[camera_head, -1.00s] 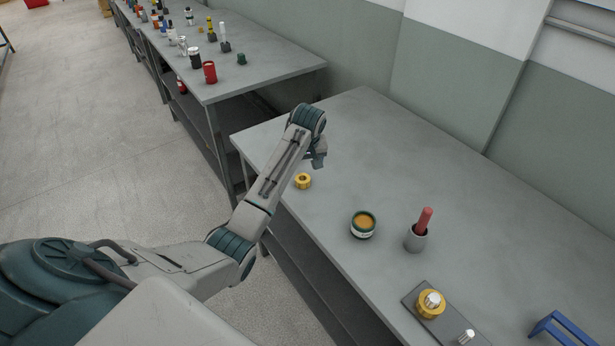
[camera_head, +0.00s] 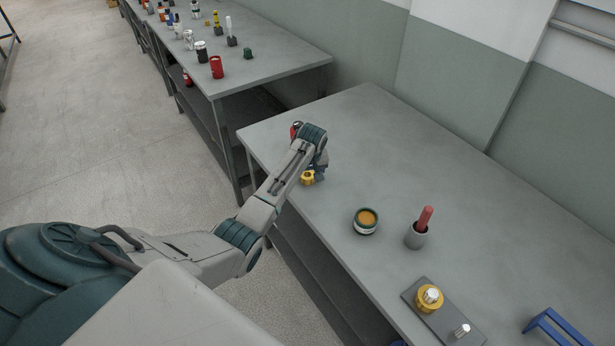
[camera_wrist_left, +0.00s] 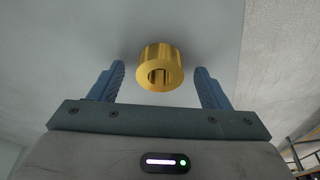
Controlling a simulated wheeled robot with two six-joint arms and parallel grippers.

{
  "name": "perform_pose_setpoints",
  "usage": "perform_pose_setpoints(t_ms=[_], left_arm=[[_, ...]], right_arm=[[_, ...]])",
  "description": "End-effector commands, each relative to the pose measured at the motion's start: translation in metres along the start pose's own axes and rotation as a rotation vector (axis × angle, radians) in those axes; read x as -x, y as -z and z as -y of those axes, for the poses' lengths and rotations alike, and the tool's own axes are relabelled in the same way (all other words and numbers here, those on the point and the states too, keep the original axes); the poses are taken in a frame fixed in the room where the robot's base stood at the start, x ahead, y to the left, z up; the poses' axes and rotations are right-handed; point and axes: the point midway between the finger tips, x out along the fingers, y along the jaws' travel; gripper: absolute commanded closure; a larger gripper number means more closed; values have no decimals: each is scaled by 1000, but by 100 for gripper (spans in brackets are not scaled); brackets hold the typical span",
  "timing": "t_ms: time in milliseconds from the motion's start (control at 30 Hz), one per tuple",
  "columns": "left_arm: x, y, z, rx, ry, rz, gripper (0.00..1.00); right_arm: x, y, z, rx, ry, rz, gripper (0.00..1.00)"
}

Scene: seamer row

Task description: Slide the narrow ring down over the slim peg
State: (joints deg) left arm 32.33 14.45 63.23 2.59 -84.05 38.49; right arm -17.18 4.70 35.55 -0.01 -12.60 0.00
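The narrow ring (camera_head: 308,178) is gold and lies on the near table close to its left edge. In the left wrist view the ring (camera_wrist_left: 161,58) shows its hole and sits between and just beyond the fingertips, apart from both. My left gripper (camera_head: 319,174) is right beside the ring in the head view, partly hidden by its own wrist; in the left wrist view the gripper (camera_wrist_left: 160,76) has its blue fingers wide apart. The slim peg (camera_head: 461,331) is a bare silver post on a grey base plate (camera_head: 415,296). My right gripper is out of view.
Another gold ring sits around a thicker silver peg (camera_head: 432,294) on the plate. A tin (camera_head: 365,221) and a grey cup (camera_head: 415,237) with a red handle (camera_head: 426,217) stand between. A blue stand (camera_head: 556,330) is at lower right. The table's back is clear.

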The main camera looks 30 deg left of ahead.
Motion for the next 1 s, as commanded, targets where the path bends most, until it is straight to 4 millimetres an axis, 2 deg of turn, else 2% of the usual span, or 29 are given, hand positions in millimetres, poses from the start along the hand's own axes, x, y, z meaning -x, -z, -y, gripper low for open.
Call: perform_pose_setpoints(t_ms=[33,267,633,767,867,1000], left_arm=[[0,0,0,0,0,0,38],[0,0,0,0,0,0,82],[4,2,0,0,-1,-2,82],[15,5,-1,0,-3,-4,82],[30,10,-1,1,-4,-6,82],[40,-16,3,-3,-2,-2,82]], right_arm=[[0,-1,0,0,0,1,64],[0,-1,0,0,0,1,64],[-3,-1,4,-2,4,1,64],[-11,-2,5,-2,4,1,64],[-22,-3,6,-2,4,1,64],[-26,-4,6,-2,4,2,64]])
